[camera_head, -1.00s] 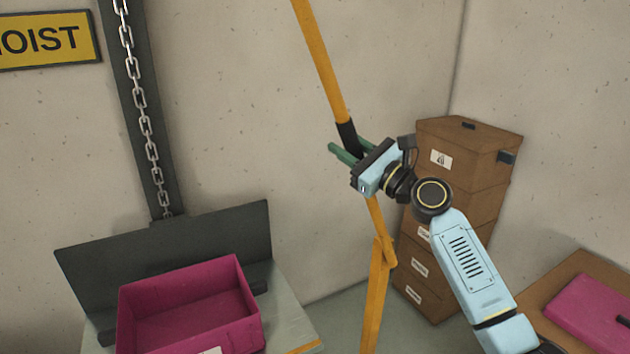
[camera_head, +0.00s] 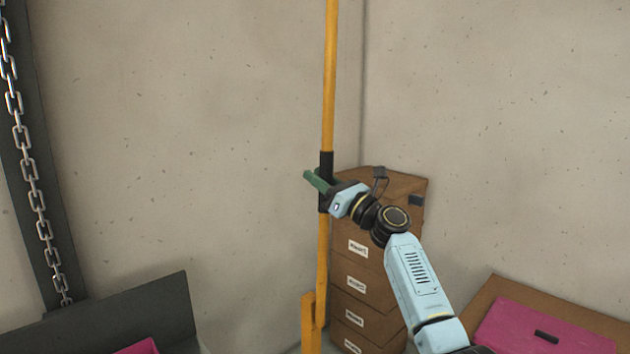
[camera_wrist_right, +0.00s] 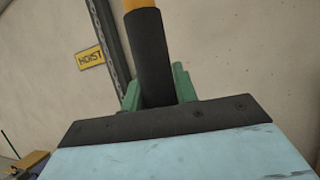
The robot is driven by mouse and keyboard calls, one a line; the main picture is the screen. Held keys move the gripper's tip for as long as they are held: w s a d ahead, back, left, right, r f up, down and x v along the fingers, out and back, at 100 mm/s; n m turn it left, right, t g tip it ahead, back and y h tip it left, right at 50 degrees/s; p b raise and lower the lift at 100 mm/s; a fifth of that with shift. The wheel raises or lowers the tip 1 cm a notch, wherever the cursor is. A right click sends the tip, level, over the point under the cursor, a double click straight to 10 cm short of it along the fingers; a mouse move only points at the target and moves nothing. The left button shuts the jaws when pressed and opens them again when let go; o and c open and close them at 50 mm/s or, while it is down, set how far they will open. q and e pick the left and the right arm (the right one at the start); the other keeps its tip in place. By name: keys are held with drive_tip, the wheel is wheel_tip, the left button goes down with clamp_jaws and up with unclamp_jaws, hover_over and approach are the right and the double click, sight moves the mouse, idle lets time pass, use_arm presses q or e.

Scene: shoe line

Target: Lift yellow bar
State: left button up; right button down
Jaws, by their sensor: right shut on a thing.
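The yellow bar (camera_head: 329,90) stands nearly upright in the head view, with a black grip sleeve (camera_head: 326,163) around its middle. Its lower part (camera_head: 313,325) shows a jointed, overlapping piece near the bottom of the picture. My right gripper (camera_head: 318,181) has its green fingers shut around the black sleeve. In the right wrist view the sleeve (camera_wrist_right: 150,60) stands between the green fingers (camera_wrist_right: 158,88), with a bit of yellow bar at the top edge. The bar's top end is out of view. My left gripper is not in view.
Stacked brown boxes (camera_head: 358,282) stand behind the bar. A brown box with a magenta lid or panel (camera_head: 520,335) is at lower right. A dark panel (camera_head: 120,315) and a chain (camera_head: 35,185) on a dark post are at left. A HOIST sign (camera_wrist_right: 90,57) shows in the wrist view.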

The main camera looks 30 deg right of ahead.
drive_tip(key=shift+f, duration=0.1)
drive_tip(key=c, duration=1.1)
unclamp_jaws()
drive_tip(key=shift+s+f, duration=0.15)
drive_tip(key=shift+f, duration=0.05)
drive_tip(key=b+v, duration=0.2)
drive_tip(key=v, duration=1.1)
drive_tip(key=shift+r, duration=0.15)
drive_tip(key=shift+d, duration=0.15)
